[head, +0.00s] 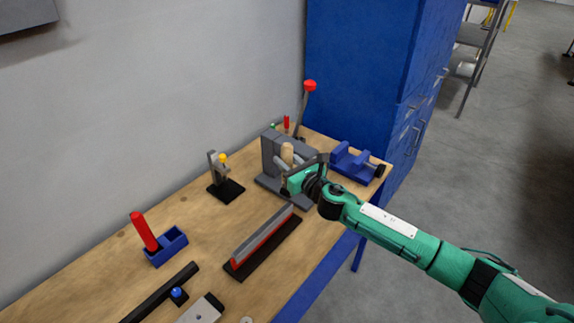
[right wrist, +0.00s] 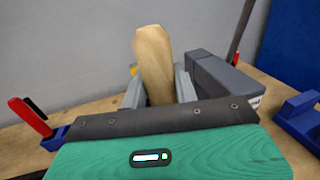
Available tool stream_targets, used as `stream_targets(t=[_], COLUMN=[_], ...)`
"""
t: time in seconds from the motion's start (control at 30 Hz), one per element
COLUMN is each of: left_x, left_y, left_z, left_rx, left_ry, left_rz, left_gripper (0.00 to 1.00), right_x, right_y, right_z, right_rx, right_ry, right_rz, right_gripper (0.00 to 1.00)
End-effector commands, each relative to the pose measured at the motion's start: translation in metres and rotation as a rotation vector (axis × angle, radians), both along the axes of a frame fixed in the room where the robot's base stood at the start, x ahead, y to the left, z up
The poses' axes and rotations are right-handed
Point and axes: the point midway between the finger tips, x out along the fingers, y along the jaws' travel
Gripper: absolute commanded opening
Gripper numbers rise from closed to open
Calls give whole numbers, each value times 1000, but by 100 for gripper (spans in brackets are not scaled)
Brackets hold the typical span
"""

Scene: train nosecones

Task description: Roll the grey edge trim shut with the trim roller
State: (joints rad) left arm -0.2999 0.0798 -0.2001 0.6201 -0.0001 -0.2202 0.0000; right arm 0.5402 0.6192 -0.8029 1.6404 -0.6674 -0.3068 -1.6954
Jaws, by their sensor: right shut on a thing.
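The grey edge trim (head: 262,231) runs along the top of a red strip (head: 264,244) on a black base (head: 246,271), in the middle of the bench in the head view. My right gripper (head: 285,168) is beyond the trim's far end, in front of a grey machine. It is shut on a pale wooden handle (head: 287,152), which I take to be the trim roller's. The handle stands up between the fingers in the right wrist view (right wrist: 154,62). The roller's lower part is hidden. My left gripper is not in view.
The grey machine (head: 270,153) with a red-knobbed lever (head: 310,86) stands behind my right gripper. A blue vise (head: 353,161) is to its right. A small stand (head: 226,190), a blue holder with a red handle (head: 144,232) and a black bar (head: 160,295) lie left of the trim.

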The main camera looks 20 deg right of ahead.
Motion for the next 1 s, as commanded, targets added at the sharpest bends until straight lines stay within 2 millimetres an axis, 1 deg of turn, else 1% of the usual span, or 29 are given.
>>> stream_targets(t=[0.4, 1.0], left_x=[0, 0], left_y=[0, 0], left_z=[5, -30], left_rx=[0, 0], left_ry=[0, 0], left_rz=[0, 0], left_gripper=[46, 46], right_x=[0, 0], right_y=[0, 0], right_z=[3, -41], right_rx=[2, 2], right_ry=[1, 0], right_rz=[0, -1], right_gripper=[0, 0])
